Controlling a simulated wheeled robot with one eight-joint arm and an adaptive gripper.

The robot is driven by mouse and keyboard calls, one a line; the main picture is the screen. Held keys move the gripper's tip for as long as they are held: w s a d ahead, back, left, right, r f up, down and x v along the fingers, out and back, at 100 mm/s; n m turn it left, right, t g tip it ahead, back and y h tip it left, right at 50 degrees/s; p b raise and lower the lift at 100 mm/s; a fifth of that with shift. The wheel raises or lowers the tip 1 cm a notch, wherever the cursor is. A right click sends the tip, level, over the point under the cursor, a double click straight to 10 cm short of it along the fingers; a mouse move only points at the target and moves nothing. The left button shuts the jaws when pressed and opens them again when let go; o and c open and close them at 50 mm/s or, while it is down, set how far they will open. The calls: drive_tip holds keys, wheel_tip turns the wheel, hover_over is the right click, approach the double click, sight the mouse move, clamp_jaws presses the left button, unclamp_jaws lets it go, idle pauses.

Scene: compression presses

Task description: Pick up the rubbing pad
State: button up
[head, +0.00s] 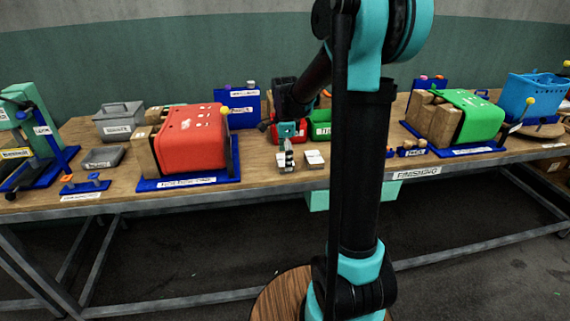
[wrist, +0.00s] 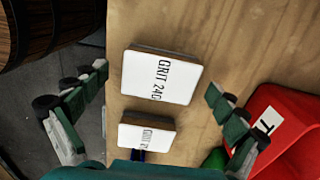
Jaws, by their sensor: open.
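Two flat blocks with white labelled tops are in the wrist view. The labels suggest these are rubbing pads. My gripper (wrist: 156,80) is open and empty above the larger block. In the head view my gripper (head: 287,166) is over the table near its front edge. One pale block (head: 314,159) shows just to its right; the other is largely hidden by the gripper.
The wooden table (head: 255,178) has bare wood left of the gripper. A red container (wrist: 287,118) is close to the right finger. A red press (head: 190,140) stands to the left, a green press (head: 470,118) to the right. A green bin (head: 320,125) is behind the blocks.

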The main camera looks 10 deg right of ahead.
drive_tip(key=shift+c, duration=0.2)
drive_tip(key=c, duration=1.2)
drive_tip(key=shift+o, duration=0.2)
wheel_tip(320, 180, up, 20)
drive_tip(key=o, duration=0.5)
drive_tip(key=c, duration=0.4)
